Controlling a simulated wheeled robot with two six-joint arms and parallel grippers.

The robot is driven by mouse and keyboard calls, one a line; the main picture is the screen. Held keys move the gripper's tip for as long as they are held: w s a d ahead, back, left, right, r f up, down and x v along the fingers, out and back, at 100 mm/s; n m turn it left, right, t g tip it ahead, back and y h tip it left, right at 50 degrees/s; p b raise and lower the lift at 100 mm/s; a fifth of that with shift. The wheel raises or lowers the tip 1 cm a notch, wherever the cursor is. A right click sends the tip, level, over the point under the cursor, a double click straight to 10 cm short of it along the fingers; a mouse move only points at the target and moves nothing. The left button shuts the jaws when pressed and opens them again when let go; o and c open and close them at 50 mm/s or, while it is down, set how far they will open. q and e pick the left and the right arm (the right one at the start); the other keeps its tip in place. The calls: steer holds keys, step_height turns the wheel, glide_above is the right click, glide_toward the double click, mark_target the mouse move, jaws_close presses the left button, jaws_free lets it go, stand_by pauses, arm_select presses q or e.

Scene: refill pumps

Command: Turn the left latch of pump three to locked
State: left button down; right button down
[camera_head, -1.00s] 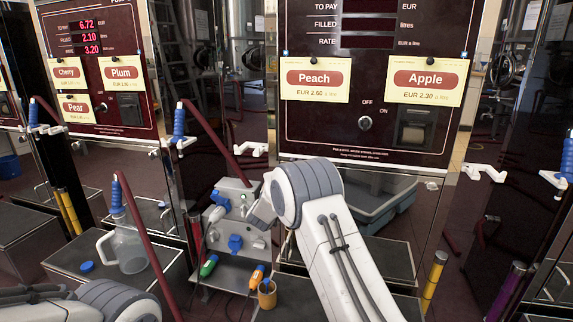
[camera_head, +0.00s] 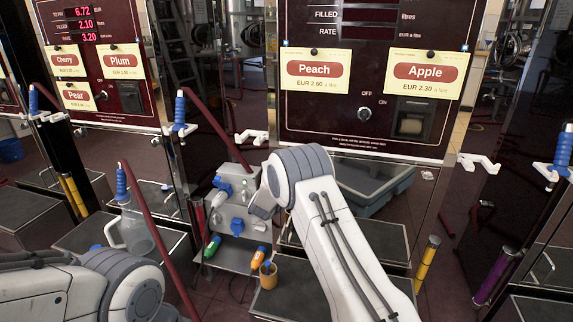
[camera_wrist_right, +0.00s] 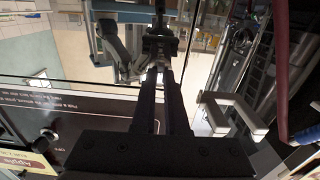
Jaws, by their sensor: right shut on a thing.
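My right gripper (camera_wrist_right: 160,45) reaches up the right wrist view past the panel's lower edge. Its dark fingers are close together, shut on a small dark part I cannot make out. My left arm lies at the lower left; its gripper is out of view.
A white hook (camera_head: 252,136) sticks out left of the panel and shows close beside my right fingers in the wrist view (camera_wrist_right: 232,112). Another hook (camera_head: 480,162) is at right.

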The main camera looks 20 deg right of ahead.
steer(key=shift+d+f, duration=0.1)
steer(key=c, duration=0.9)
jaws_free()
steer(key=shift+c, duration=0.2)
steer(key=p+v, duration=0.1)
steer(key=v, duration=0.9)
steer(key=shift+s+p, duration=0.25)
steer(key=shift+p, duration=0.1)
steer(key=shift+a, duration=0.3)
